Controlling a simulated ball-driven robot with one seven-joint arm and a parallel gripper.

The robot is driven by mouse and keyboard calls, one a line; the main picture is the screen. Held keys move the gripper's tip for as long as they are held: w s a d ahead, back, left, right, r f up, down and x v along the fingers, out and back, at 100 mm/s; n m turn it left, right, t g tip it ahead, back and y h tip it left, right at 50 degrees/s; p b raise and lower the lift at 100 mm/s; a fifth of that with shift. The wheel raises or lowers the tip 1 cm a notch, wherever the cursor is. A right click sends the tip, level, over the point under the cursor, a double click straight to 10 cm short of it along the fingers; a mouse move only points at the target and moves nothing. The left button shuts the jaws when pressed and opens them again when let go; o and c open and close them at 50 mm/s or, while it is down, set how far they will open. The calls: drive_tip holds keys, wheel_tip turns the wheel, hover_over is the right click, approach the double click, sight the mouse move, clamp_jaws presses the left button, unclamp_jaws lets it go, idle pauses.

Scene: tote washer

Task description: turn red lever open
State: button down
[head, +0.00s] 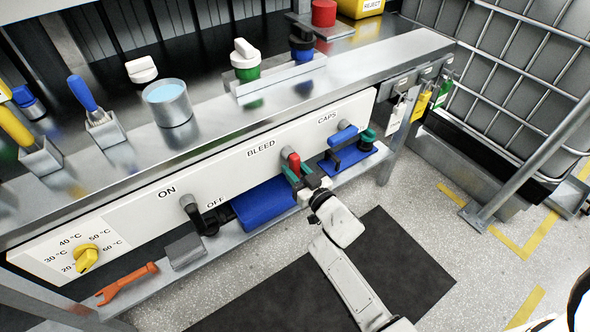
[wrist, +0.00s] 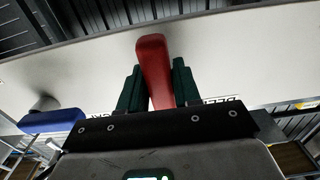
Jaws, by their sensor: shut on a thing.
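The red lever (head: 293,162) sits on the white front panel under the BLEED label, in the head view. It also fills the middle of the wrist view (wrist: 154,68), pointing towards me. My gripper (head: 297,173) is at the lever, its two green fingers on either side of it. In the wrist view my gripper (wrist: 154,90) is shut on the lever's near part.
A blue lever (head: 343,134) under CAPS is to the right, and a black lever (head: 202,216) by ON and OFF to the left. A yellow knob (head: 86,258) is at far left. The floor with a black mat (head: 390,262) is open.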

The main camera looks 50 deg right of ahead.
drive_tip(key=shift+a, duration=0.1)
idle(0.4)
drive_tip(key=m+p, duration=0.1)
drive_tip(key=m, duration=0.1)
drive_tip(key=a+m+p, duration=0.1)
drive_tip(key=shift+w+r+m+p, duration=0.2)
drive_tip(key=shift+r+m+p, duration=0.05)
drive_tip(key=shift+m+p, duration=0.15)
drive_tip(key=m, duration=0.1)
drive_tip(key=a+m+p, duration=0.1)
drive_tip(key=m, duration=0.1)
drive_tip(key=m+p, duration=0.1)
drive_tip(key=shift+w+a+r+m, duration=0.15)
drive_tip(key=shift+a+r+m, duration=0.05)
drive_tip(key=shift+r+m, duration=0.15)
drive_tip(key=m, duration=0.3)
drive_tip(key=r+m, duration=0.1)
drive_tip(key=shift+w+a+m, duration=0.1)
drive_tip(key=shift+a+m, duration=0.15)
drive_tip(key=shift+a, duration=0.15)
drive_tip(key=shift+a+r+m, duration=0.1)
drive_tip(key=shift+r+m, duration=0.3)
drive_tip(key=shift+m, duration=0.85)
drive_tip(key=shift+a+r+m, duration=0.1)
drive_tip(key=shift+r+m, duration=0.3)
drive_tip(key=shift+m, duration=0.85)
drive_tip(key=c, duration=0.9)
unclamp_jaws()
